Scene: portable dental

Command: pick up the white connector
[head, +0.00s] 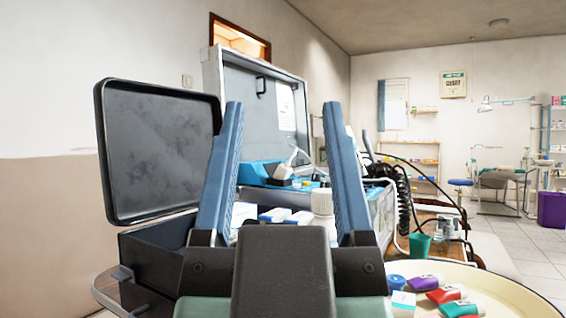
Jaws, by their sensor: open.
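My gripper (283,108) fills the middle of the head view, its two blue fingers wide apart and pointing up and away. Nothing is held between them. I cannot pick out the white connector for certain. A small white angled piece (298,156) shows between the fingers, farther back by the blue tray (258,173) in the open silver case (208,80). A white bottle (322,202) and small white-and-blue boxes (276,214) stand nearer, also seen between the fingers. My gripper's body hides what lies below them.
An open black case (160,150) stands at left, its lid upright. At right, a round cream tray (510,295) holds colored tubes (445,294), a blue-capped jar (396,282) and a small box (403,303). A green cup (419,246) and coiled black hose (402,200) are behind it.

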